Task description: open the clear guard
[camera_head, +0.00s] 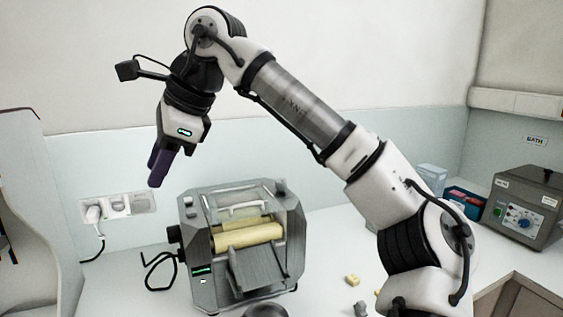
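The clear guard (236,198) is a see-through panel at the top of the mill, with a pale bar-shaped handle (245,209) above the rollers. It appears to be down over the rollers. My gripper (157,169) hangs to the upper left of the mill, clear of the guard, its dark purple fingers pointing down. The fingers overlap from this side, so I cannot tell any gap between them.
A wall socket with a plug (94,214) and black cable is left of the mill. Small yellow blocks (352,280) lie on the counter to its right. A grey control box (524,215) stands at far right. My arm crosses the right half.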

